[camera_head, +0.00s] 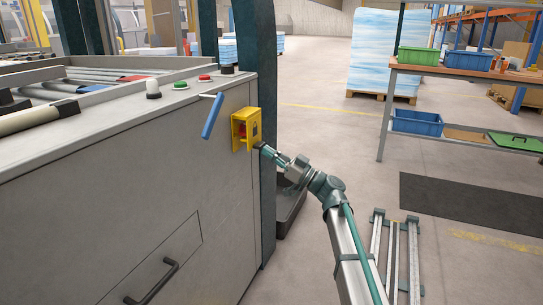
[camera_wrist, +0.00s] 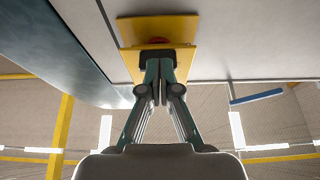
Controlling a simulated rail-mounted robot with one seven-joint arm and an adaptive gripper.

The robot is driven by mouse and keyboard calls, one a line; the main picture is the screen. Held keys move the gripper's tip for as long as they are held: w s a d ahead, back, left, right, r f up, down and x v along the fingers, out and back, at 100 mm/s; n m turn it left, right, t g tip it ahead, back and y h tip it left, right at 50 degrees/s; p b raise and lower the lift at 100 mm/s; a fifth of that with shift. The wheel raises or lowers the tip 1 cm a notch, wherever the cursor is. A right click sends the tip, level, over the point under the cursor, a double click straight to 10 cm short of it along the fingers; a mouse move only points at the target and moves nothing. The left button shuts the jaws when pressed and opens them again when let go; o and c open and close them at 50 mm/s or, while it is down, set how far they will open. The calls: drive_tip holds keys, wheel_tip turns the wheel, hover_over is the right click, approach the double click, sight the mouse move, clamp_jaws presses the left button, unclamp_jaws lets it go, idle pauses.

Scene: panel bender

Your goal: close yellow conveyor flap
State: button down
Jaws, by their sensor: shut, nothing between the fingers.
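The yellow flap housing (camera_head: 246,129) is mounted on the side of the grey conveyor machine (camera_head: 130,185), near its right corner. Its front shows a recess with a dark marking on the right part. In the wrist view the yellow housing (camera_wrist: 127,32) is straight ahead, with a bit of red visible inside. My gripper (camera_head: 262,147) is at the lower right edge of the housing. In the wrist view my gripper (camera_wrist: 159,80) is shut and empty, its tips overlapping the yellow part. I cannot tell whether they touch it, and they hide part of it.
A blue lever handle (camera_head: 212,116) sticks out left of the housing. A dark green post (camera_head: 258,60) stands close behind it. Buttons (camera_head: 180,85) line the machine top. A shelf with bins (camera_head: 417,56) stands at the right; the floor between is mostly open.

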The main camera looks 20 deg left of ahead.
drive_tip(key=shift+d, duration=0.1)
idle(0.3)
drive_tip(key=f+p+v, duration=0.1)
drive_tip(key=f+v, duration=0.1)
drive_tip(key=v, duration=1.1)
drive_tip(key=shift+a, duration=0.45)
